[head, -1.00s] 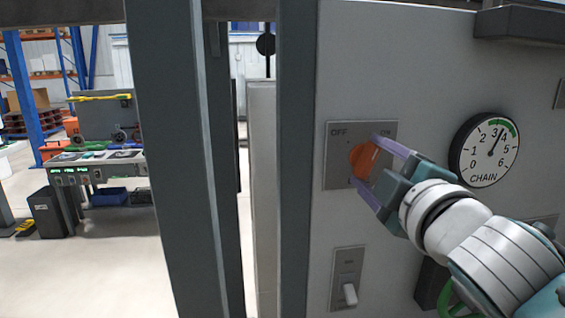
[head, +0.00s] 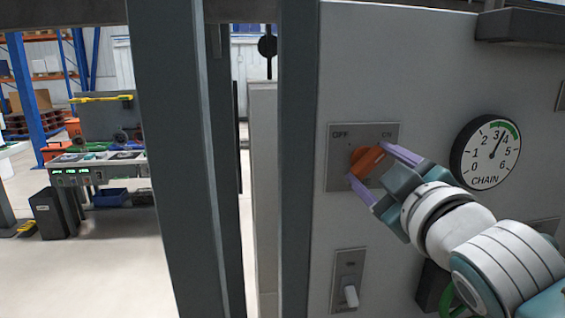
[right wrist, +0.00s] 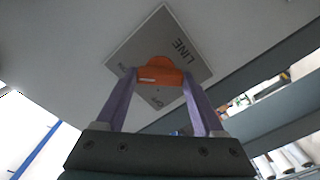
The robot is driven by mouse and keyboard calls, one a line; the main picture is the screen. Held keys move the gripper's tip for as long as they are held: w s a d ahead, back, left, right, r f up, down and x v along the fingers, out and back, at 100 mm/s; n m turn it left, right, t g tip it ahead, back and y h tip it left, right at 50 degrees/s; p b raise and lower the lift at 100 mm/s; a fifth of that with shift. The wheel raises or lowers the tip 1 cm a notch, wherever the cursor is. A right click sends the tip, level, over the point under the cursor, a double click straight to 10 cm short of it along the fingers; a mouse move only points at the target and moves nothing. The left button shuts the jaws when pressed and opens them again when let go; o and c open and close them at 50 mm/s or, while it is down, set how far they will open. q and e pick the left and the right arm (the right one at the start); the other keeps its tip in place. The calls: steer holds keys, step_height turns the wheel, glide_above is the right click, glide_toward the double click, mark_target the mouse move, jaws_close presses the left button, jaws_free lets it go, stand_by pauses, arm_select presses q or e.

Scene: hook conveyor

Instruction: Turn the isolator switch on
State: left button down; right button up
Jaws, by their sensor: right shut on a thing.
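The isolator switch is an orange knob (head: 367,160) on a grey plate (head: 337,178) marked OFF at the left and ON at the right. In the head view the knob is tilted, its upper end leaning toward the right. My right gripper (head: 368,166) comes from the lower right, its purple fingers shut on the knob, one on each side. In the right wrist view the orange knob (right wrist: 158,70) sits between the fingertips, with the plate (right wrist: 182,50) lettered LINE behind it. My left gripper is not in view.
A CHAIN dial gauge (head: 485,152) is right of the switch, its needle near the green band. A small lever switch (head: 349,291) is below. A dark post (head: 298,160) stands close at the left of the panel.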

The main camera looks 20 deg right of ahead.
steer(key=o, duration=1.4)
steer(key=shift+s, duration=0.1)
steer(key=b+v, duration=0.3)
steer(key=v, duration=0.6)
steer(key=shift+s, duration=0.4)
